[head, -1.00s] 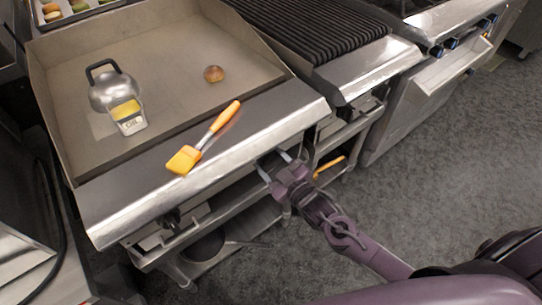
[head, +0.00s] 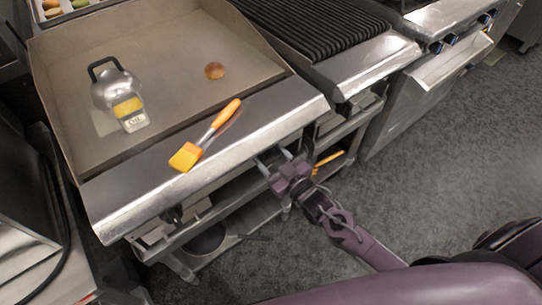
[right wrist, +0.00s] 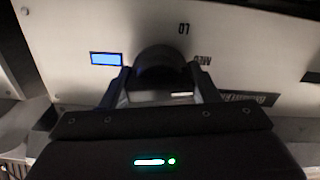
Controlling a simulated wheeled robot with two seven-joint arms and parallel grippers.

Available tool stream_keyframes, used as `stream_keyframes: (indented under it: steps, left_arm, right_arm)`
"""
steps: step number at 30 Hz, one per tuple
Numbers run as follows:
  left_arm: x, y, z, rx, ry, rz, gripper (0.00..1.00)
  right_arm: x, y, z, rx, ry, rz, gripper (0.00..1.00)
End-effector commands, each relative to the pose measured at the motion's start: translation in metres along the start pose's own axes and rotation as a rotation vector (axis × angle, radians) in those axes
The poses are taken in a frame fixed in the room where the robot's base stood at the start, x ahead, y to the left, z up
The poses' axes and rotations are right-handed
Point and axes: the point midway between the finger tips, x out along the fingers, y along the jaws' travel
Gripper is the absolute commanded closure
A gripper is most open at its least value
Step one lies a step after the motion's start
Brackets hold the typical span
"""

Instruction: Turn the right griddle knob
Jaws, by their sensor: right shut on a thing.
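The griddle (head: 262,110) has a steel front ledge, and its front panel lies below that ledge, mostly hidden in the head view. My right gripper (head: 273,160) reaches under the right part of the ledge. In the right wrist view its two fingers (right wrist: 163,88) stand on either side of a dark round knob (right wrist: 163,58) on the pale front panel (right wrist: 225,50) and are shut on it. Printed marks "LO" and "MED" show by the knob. The left knob (head: 171,215) is a dark shape under the ledge's left part. My left gripper is not in view.
A brush (head: 205,137) with an orange handle lies on the ledge. A steel press (head: 112,88), an oil container (head: 130,113) and a small bun (head: 214,71) are on the griddle plate. A ribbed grill (head: 315,35) stands to the right. The floor in front is clear.

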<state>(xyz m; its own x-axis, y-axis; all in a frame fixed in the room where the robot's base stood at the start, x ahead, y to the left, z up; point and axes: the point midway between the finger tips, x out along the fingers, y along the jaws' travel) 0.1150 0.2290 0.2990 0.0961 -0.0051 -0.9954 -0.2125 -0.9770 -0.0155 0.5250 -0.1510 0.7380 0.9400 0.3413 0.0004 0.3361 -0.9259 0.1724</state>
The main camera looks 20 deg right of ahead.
Motion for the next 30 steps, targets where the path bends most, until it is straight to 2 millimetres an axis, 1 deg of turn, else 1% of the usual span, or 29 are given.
stream_keyframes:
  steps: [1,2,6,14,17,20,27,30]
  left_arm:
    - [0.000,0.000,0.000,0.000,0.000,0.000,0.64]
    - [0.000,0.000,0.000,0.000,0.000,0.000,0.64]
    - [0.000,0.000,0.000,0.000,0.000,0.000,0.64]
    - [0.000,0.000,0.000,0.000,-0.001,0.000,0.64]
    - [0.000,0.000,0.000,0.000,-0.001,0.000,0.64]
    - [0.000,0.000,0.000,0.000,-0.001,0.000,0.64]
    - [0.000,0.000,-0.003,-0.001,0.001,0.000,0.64]
    - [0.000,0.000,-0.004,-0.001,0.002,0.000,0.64]
  right_arm:
    - [-0.001,-0.001,0.001,0.000,-0.003,-0.001,0.68]
    - [-0.001,-0.001,0.001,0.000,-0.003,-0.001,0.43]
    - [0.000,0.000,0.001,-0.001,-0.002,-0.001,0.25]
    - [0.000,0.000,0.001,-0.001,-0.001,0.000,0.24]
    - [-0.005,0.000,0.001,-0.001,-0.002,0.000,0.24]
    - [-0.019,0.000,0.002,-0.002,-0.003,-0.001,0.24]
    - [-0.059,-0.001,0.002,0.000,-0.004,-0.002,0.24]
    - [-0.071,-0.001,0.002,-0.001,-0.004,-0.001,0.24]
